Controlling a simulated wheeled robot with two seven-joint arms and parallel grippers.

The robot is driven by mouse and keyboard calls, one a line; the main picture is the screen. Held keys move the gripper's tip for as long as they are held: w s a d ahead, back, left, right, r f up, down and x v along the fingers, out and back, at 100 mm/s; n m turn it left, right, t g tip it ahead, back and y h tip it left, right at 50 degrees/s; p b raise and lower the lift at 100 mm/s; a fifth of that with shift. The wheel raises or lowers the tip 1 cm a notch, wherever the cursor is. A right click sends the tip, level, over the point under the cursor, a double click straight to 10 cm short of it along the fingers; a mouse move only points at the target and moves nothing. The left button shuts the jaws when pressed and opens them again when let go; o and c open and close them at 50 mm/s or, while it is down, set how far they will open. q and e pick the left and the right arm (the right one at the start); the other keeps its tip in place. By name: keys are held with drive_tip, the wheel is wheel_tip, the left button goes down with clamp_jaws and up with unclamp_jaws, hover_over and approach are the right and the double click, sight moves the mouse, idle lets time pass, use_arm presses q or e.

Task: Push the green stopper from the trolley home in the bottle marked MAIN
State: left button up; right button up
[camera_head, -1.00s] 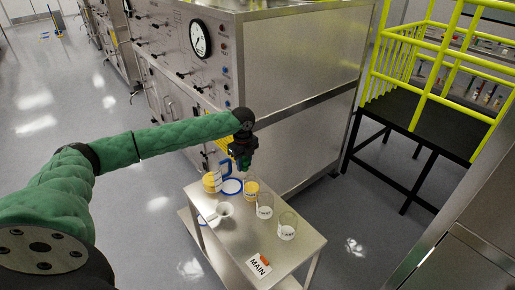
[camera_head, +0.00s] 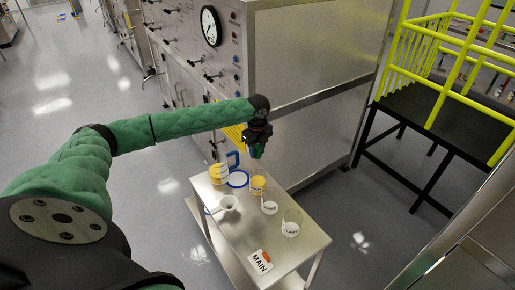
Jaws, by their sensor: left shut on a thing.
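My left gripper (camera_head: 257,153) hangs above the back right of the steel trolley (camera_head: 240,240), fingers pointing down. It is shut on a small green thing (camera_head: 257,151), which looks like the green stopper but is mostly hidden by the fingers. A white label reading MAIN (camera_head: 260,262), with an orange patch on it, is at the trolley's near end. I cannot make out a bottle with it. My right gripper is not in view.
A steel cabinet (camera_head: 310,80) stands behind; yellow railings (camera_head: 435,60) are to the right.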

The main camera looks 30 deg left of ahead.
use_arm(q)
drive_tip(key=shift+s+f, duration=0.2)
drive_tip(key=shift+f, duration=0.9)
drive_tip(key=shift+w+f+b, duration=0.1)
drive_tip(key=shift+f+b, duration=0.4)
drive_tip(key=shift+f, duration=1.25)
drive_tip(key=shift+r, duration=0.1)
drive_tip(key=shift+p, duration=0.3)
drive_tip(key=shift+p, duration=0.35)
drive_tip(key=shift+p, duration=0.35)
drive_tip(key=shift+f, duration=0.8)
